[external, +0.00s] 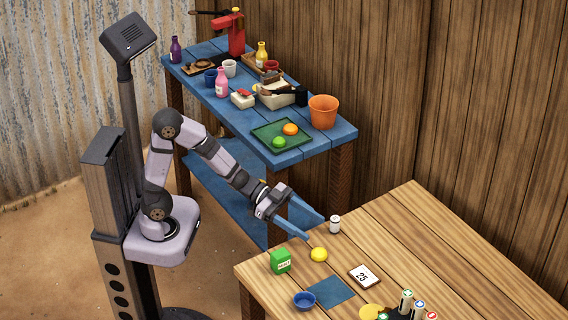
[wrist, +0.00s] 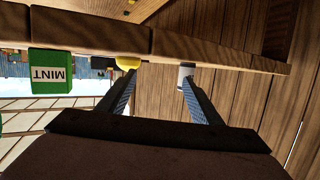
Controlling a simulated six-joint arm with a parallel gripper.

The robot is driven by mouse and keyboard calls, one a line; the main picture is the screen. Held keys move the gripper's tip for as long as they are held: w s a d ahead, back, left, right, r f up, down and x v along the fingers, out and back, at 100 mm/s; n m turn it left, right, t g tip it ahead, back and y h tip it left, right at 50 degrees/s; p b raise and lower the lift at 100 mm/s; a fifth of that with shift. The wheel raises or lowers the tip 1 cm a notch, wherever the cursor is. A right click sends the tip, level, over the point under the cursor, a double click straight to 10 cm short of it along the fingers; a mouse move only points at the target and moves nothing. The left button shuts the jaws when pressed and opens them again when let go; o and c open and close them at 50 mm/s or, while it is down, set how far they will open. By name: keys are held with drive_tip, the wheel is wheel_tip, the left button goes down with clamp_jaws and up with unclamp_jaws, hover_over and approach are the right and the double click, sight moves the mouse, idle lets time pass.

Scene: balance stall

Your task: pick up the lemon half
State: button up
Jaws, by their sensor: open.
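The lemon half (external: 319,254) is a small yellow dome on the near wooden table, just past my gripper's fingertips in the external view. In the wrist view the lemon half (wrist: 128,62) shows at the table edge, in line with the left fingertip, which partly overlaps it. My gripper (external: 315,231) is open and reaches over the table's corner, with the lemon half a little below and beyond it. In the wrist view my gripper (wrist: 156,80) has nothing between its fingers.
A white jar (external: 334,224) stands close to one fingertip. A green mint box (external: 281,262) stands left of the lemon half. A blue cloth (external: 331,291), a blue bowl (external: 304,300) and a card marked 25 (external: 364,276) lie nearby.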

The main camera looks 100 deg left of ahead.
sight(315, 248)
drive_tip(key=s+d+m+h, duration=0.1)
drive_tip(key=s+d+f+m+g+h+b, duration=0.1)
drive_tip(key=d+h, duration=0.1)
drive_tip(key=shift+s+d+h, duration=0.2)
drive_tip(key=shift+d+h, duration=0.1)
drive_tip(key=shift+b+x, duration=0.7)
drive_tip(key=shift+x, duration=2.95)
drive_tip(key=shift+r, duration=0.2)
drive_tip(key=c, duration=1.1)
